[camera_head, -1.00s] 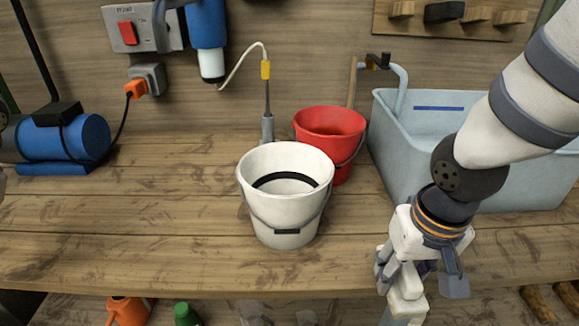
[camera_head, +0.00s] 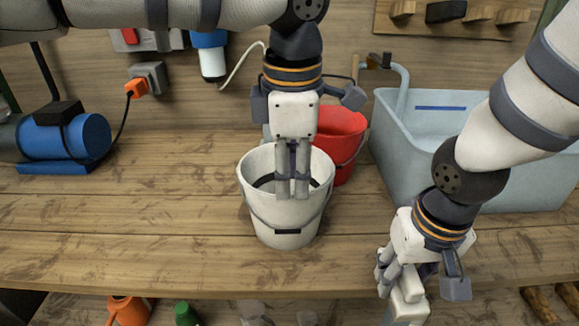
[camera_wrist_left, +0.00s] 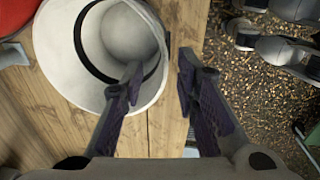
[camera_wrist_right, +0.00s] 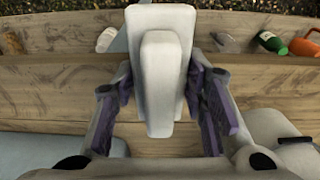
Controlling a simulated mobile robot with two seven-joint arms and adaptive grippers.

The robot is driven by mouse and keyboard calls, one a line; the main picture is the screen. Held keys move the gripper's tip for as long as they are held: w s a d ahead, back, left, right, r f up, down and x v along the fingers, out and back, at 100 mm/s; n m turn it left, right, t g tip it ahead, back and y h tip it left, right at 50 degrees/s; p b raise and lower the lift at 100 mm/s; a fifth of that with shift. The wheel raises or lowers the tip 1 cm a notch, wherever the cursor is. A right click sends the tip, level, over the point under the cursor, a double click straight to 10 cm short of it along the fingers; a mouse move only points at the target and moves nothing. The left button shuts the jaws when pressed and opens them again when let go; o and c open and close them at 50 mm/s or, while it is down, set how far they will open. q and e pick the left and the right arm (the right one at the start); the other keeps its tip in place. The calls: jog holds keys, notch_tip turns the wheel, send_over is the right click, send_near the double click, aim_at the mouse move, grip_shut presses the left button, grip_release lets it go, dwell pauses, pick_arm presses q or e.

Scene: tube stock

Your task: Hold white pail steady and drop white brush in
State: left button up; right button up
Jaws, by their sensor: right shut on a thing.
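The white pail (camera_head: 265,215) stands upright on the bench in the middle of the head view, with a dark band inside. My left gripper (camera_head: 292,195) points down at the pail. In the left wrist view its fingers (camera_wrist_left: 158,80) are open, one over the pail's mouth and one outside, with the white pail's rim (camera_wrist_left: 163,85) between them. My right gripper (camera_wrist_right: 160,95) is shut on the white brush (camera_wrist_right: 162,60), beyond the bench's front edge at the lower right of the head view. The brush (camera_head: 407,308) shows only partly there; its bristles cannot be made out.
A red pail (camera_head: 345,135) stands close behind the white pail. A pale blue basin (camera_head: 400,160) is at the back right. A blue cylinder-shaped machine (camera_head: 80,138) is at the left. The bench (camera_head: 130,215) is clear to the left of the white pail.

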aim_at(290, 221)
pick_arm(q)
jog(key=f, duration=0.7)
jog(key=w+f, duration=0.1)
jog(key=f, duration=0.3)
jog(key=shift+w+f, duration=0.1)
jog(key=shift+f, duration=0.1)
grip_shut()
grip_release()
